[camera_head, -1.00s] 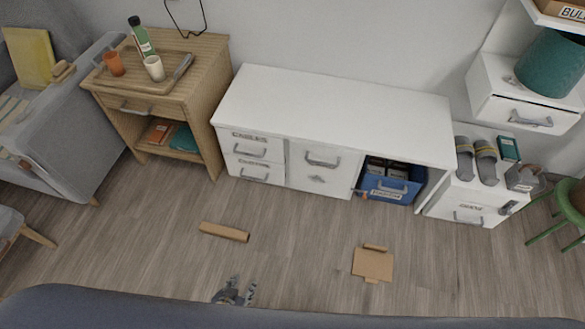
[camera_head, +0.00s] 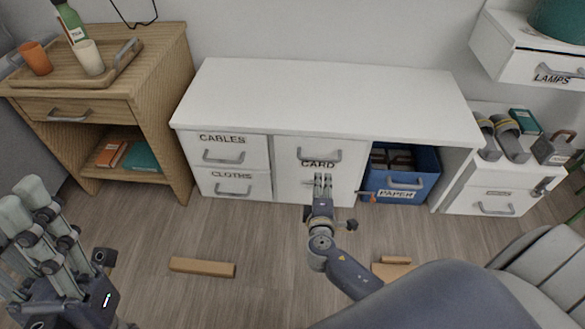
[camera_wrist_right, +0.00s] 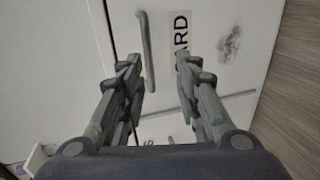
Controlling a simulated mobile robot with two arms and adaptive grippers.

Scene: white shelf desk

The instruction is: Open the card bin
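The card bin (camera_head: 289,185) is a white front in the middle of the white desk, flush and closed. It has a grey bar handle (camera_head: 320,156) near its top and a "CARD" label below. My right gripper (camera_head: 322,182) is in front of the bin, its fingertips just below the label in the head view. In the right wrist view my right gripper (camera_wrist_right: 155,72) is open and empty, with the handle (camera_wrist_right: 147,50) and label (camera_wrist_right: 180,45) beyond its fingers. Contact is not visible. My left gripper (camera_head: 24,200) is at the lower left, away from the desk; its opening is unclear.
Left of the bin are the cables drawer (camera_head: 215,152) and cloths drawer (camera_head: 222,187). Right of it is the blue paper bin (camera_head: 400,194). A cardboard strip (camera_head: 203,267) and flat cardboard (camera_head: 390,270) lie on the floor. A wooden side table (camera_head: 165,100) stands left.

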